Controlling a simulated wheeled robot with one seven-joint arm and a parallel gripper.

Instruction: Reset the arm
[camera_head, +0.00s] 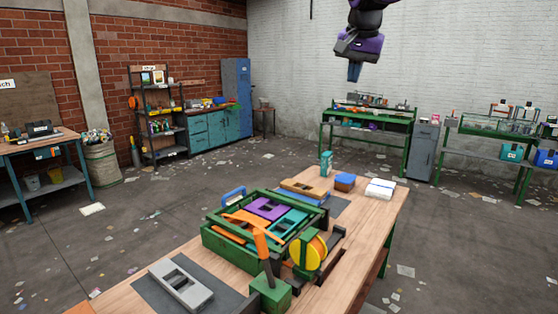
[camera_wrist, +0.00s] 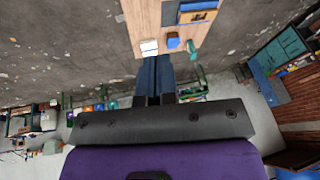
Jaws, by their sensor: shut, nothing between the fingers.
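My arm hangs in from the top of the head view. My gripper (camera_head: 354,72) points down, high above the far end of the wooden table, well apart from everything on it. Its fingers are together with nothing between them. In the wrist view my gripper (camera_wrist: 160,98) shows as two dark blue fingers side by side, pointing toward the table end.
The wooden table (camera_head: 230,294) carries a green crate (camera_head: 228,252) of coloured parts, a grey block (camera_head: 180,285), a yellow wheel (camera_head: 309,252), a green block with an orange handle (camera_head: 270,294) and a white stack (camera_head: 380,189). A green workbench (camera_head: 372,115) stands behind. Air around my gripper is free.

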